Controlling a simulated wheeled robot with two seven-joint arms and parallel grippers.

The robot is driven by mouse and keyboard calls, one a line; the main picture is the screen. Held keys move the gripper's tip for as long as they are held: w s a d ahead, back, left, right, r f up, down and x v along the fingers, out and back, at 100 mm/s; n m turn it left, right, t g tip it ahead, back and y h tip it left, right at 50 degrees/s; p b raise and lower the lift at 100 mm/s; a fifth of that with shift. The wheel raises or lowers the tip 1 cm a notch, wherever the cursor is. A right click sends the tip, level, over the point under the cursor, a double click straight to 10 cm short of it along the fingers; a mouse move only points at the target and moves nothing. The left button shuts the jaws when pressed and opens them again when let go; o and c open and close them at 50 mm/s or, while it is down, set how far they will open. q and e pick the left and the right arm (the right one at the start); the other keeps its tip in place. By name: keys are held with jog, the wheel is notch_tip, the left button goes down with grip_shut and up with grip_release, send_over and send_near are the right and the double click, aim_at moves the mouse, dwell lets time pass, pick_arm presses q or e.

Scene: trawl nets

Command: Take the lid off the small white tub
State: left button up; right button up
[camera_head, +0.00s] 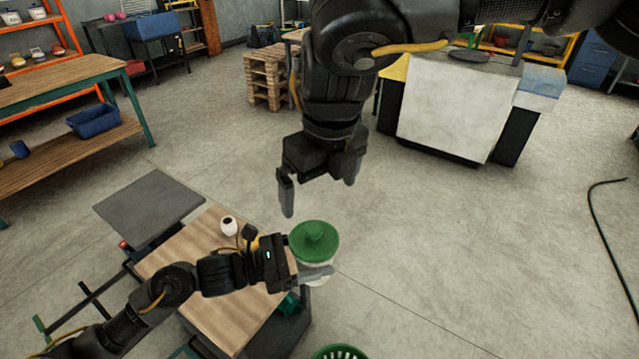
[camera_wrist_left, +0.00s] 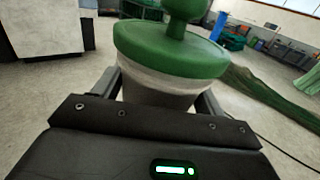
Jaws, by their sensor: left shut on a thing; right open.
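The small white tub (camera_head: 318,275) has a green lid (camera_head: 315,241) with a round knob seated on its top. My left gripper (camera_head: 312,276) is shut around the tub's body below the lid and holds it beyond the edge of the wooden-topped table. In the left wrist view, the tub (camera_wrist_left: 160,92) stands between the two fingers, with the green lid (camera_wrist_left: 168,52) above them. The knob's top is cut off there. My right gripper (camera_head: 318,198) is open and empty, pointing down above and slightly behind the lid.
The wooden-topped table (camera_head: 225,318) is below my left arm, with a small white object (camera_head: 229,225) near its back edge. A green basket (camera_head: 338,352) shows at the bottom edge. A white-fronted bench (camera_head: 448,105) stands behind at right. The floor at right is mostly clear, with a black cable (camera_head: 602,235).

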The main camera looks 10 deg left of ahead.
aim_at(314, 228)
jog(key=shift+s, duration=0.1)
jog(key=f, duration=0.4)
jog(key=w+a+f, duration=0.1)
jog(key=f, duration=0.7)
jog(key=shift+w+a, duration=0.2)
jog(key=shift+r, duration=0.1)
jog(key=c, duration=0.9)
jog(key=shift+r, duration=0.2)
jog(key=shift+r, duration=0.9)
jog(key=shift+r, duration=0.1)
